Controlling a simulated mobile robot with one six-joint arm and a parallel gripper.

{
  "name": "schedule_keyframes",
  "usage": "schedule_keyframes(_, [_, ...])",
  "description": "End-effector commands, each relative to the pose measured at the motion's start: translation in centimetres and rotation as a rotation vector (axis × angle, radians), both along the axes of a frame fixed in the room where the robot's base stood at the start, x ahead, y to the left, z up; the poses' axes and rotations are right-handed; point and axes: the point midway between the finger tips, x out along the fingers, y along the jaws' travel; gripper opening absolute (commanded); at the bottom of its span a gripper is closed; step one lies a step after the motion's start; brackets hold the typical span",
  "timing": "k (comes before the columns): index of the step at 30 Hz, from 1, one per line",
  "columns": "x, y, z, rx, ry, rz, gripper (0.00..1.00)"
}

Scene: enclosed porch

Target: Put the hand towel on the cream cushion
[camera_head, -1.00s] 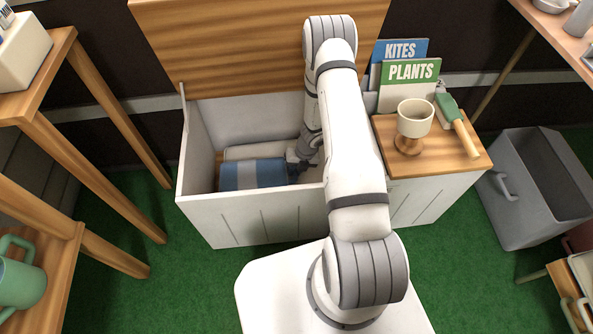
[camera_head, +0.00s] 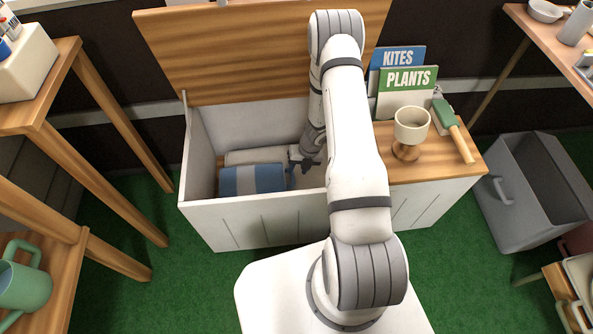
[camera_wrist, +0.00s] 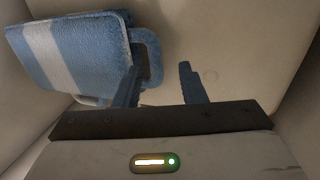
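The folded hand towel (camera_head: 252,180), blue with a pale stripe, lies inside the open storage bench at its left. It also shows at the upper left of the wrist view (camera_wrist: 75,45), with a blue loop at its right edge. A flat cream thing (camera_head: 250,156) lies just behind the towel, partly hidden; I cannot tell for sure whether it is the cream cushion. My gripper (camera_wrist: 160,85) is down inside the bench, just right of the towel. The left finger overlaps the towel's edge in view; contact is unclear.
The bench's white front wall (camera_head: 265,222) and raised wooden lid (camera_head: 230,55) bound the opening. On the wooden top at right stand a goblet (camera_head: 410,130), books (camera_head: 407,80) and a green brush (camera_head: 447,115). A grey bin (camera_head: 535,190) stands further right.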

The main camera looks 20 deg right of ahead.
Motion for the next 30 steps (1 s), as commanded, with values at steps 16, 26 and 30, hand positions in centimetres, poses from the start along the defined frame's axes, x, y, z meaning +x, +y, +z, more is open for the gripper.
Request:
schedule_keyframes(16, [-0.2,-2.0,8.6,0.000,-0.018,0.046,0.37])
schedule_keyframes(26, [0.6,1.3,21.1,-0.024,-0.254,0.731,0.37])
schedule_keyframes(30, [-0.8,3.0,27.0,-0.053,-0.361,1.101,0.37])
